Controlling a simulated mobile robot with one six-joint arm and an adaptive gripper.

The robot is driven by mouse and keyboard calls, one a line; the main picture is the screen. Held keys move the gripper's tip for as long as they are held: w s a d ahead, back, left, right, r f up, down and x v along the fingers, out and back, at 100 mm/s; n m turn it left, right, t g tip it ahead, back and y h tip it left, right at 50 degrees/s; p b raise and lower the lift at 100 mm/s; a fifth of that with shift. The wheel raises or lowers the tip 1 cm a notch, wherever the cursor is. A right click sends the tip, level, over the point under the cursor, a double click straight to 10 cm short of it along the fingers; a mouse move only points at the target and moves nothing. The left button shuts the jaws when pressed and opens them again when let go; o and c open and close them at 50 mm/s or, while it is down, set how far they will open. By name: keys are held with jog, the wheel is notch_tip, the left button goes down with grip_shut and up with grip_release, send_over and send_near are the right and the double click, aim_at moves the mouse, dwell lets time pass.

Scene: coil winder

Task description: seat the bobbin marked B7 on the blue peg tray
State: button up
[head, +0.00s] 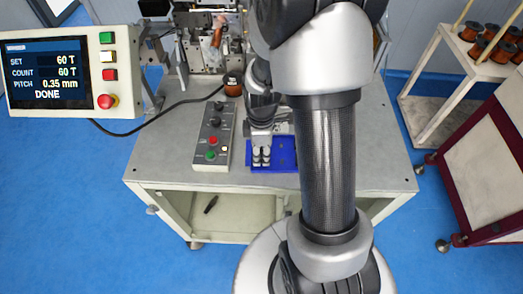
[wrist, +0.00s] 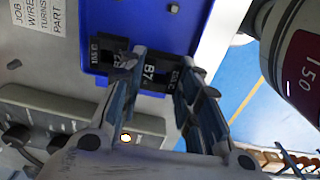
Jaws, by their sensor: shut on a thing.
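The blue peg tray (head: 287,152) lies flat near the front of the machine's top. It also fills the top middle of the wrist view (wrist: 125,12). My gripper (head: 261,161) points down over the tray's left part. In the wrist view my gripper (wrist: 158,72) is shut on the dark bobbin marked B7 (wrist: 150,72), whose white lettering shows between the fingers. The bobbin is over the tray's near edge in that view. The fingers hide part of it, and I cannot tell whether it touches the tray. The bobbin cannot be made out in the head view.
A control box (head: 213,135) with buttons stands just left of the tray. The coil winder (head: 210,50) is behind. A display (head: 45,75) reads DONE at the left. A trolley (head: 440,90) with several copper spools stands at the right.

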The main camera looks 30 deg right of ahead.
jog(key=shift+f, duration=0.15)
dwell(0.4)
jog(key=shift+f+b, duration=0.85)
jog(key=shift+f, duration=0.05)
jog(key=o, duration=0.9)
jog(key=shift+c, duration=0.2)
notch_tip(320, 180, up, 12)
dwell(0.3)
